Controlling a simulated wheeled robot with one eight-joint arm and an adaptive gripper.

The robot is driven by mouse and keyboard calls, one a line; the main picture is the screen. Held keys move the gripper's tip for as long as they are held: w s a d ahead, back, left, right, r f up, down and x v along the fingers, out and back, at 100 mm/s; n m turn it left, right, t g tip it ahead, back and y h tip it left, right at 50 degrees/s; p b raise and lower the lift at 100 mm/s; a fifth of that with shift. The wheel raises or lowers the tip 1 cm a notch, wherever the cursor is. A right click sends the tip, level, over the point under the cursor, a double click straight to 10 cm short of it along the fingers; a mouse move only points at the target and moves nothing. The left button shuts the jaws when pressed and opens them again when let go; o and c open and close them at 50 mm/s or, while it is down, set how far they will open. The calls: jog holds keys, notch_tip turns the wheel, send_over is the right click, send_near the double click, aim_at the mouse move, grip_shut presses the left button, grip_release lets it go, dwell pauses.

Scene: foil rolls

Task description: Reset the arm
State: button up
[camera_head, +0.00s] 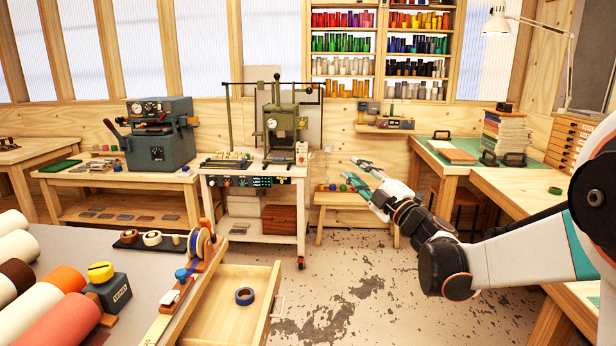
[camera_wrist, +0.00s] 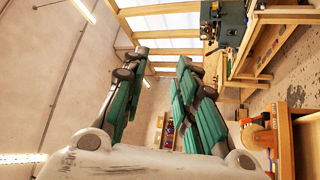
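My arm reaches in from the right side of the head view. My gripper (camera_head: 360,170) hangs in the air at the middle of that view, right of the open drawer and apart from it. In the wrist view my gripper (camera_wrist: 163,64) shows two green-padded fingers spread apart with nothing between them. It is open and empty. The wrist view is turned on its side, with ceiling and windows beyond the fingers.
An open wooden drawer (camera_head: 225,313) holds a blue tape roll (camera_head: 245,296). Large rolls (camera_head: 35,312) lie on the left table. A wheeled cart (camera_head: 255,195) with a press stands behind. The right workbench (camera_head: 510,185) lies near my arm. Floor between is clear.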

jog(key=s+d+r+m+t+h, duration=0.2)
jog(key=s+d+r+m+h, duration=0.2)
jog(key=d+m+h, duration=0.3)
jog(key=s+d+f+m+g+h, duration=0.35)
jog(key=s+d+m+h, duration=0.2)
jog(key=s+m, duration=0.3)
jog(key=s+a+f+m+g, duration=0.1)
jog(key=s+f+g, duration=0.2)
jog(key=s+f, duration=0.3)
jog(key=s+a+f+m+g+y, duration=0.1)
jog(key=s+f, duration=0.5)
jog(key=s, duration=0.6)
jog(key=s+a+f+m+g, duration=0.3)
jog(key=s+f+g, duration=0.2)
jog(key=s, duration=0.4)
jog(key=shift+a+f, duration=0.15)
jog(key=shift+f, duration=0.75)
jog(key=shift+s, duration=0.1)
